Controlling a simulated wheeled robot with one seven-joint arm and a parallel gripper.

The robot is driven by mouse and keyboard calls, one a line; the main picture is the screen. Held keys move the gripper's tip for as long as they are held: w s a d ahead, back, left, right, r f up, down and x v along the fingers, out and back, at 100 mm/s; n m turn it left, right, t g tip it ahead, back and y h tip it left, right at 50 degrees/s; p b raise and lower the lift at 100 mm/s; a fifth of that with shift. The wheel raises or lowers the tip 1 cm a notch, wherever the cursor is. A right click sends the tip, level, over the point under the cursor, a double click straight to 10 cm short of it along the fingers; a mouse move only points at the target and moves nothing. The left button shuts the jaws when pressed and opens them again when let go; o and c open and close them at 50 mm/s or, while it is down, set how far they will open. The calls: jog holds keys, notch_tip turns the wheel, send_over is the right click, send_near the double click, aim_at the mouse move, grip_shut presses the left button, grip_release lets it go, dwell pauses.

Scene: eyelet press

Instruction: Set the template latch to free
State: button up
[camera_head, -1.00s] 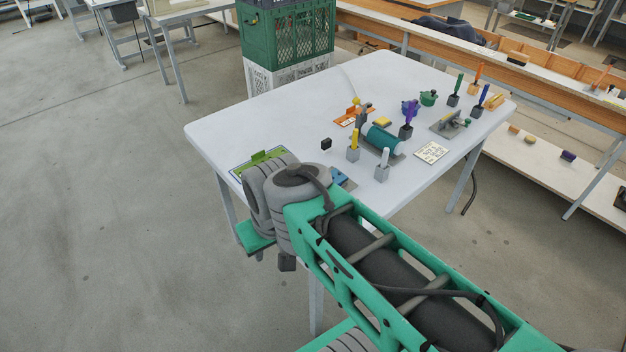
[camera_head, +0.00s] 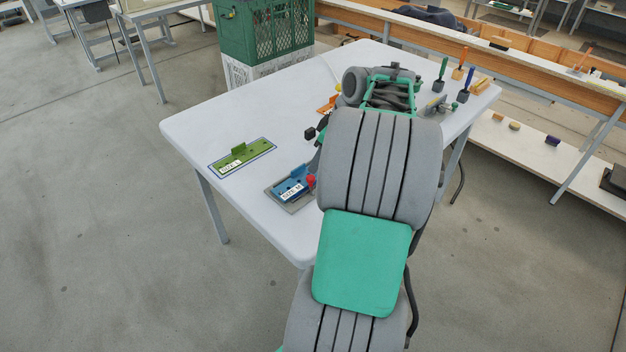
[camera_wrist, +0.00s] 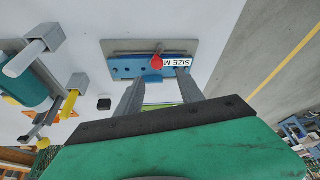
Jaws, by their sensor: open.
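The blue template (camera_head: 290,190), marked SIZE M, lies on a grey plate near the front edge of the white table. A red latch knob (camera_head: 311,181) shows at its right end, beside my arm. In the wrist view the blue template (camera_wrist: 128,69) lies ahead of my gripper (camera_wrist: 160,80), with the red knob (camera_wrist: 157,63) roughly between the two fingertips in the picture. The fingers are spread and hold nothing; they look apart from the knob. The latch's exact setting cannot be told. My arm hides the gripper in the head view.
A green template (camera_head: 242,157) lies to the left on the table (camera_head: 215,115). The wrist view shows a small black block (camera_wrist: 104,104), a yellow-handled tool (camera_wrist: 70,103) and a teal cylinder (camera_wrist: 27,88) to the left. The table's left part is clear.

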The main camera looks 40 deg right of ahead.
aim_at(311, 177)
jog(key=x, duration=0.7)
jog(key=shift+w+d+f, duration=0.1)
jog(key=shift+d+f, duration=0.1)
jog(key=shift+f, duration=0.15)
jog(key=shift+c, duration=0.5)
grip_shut()
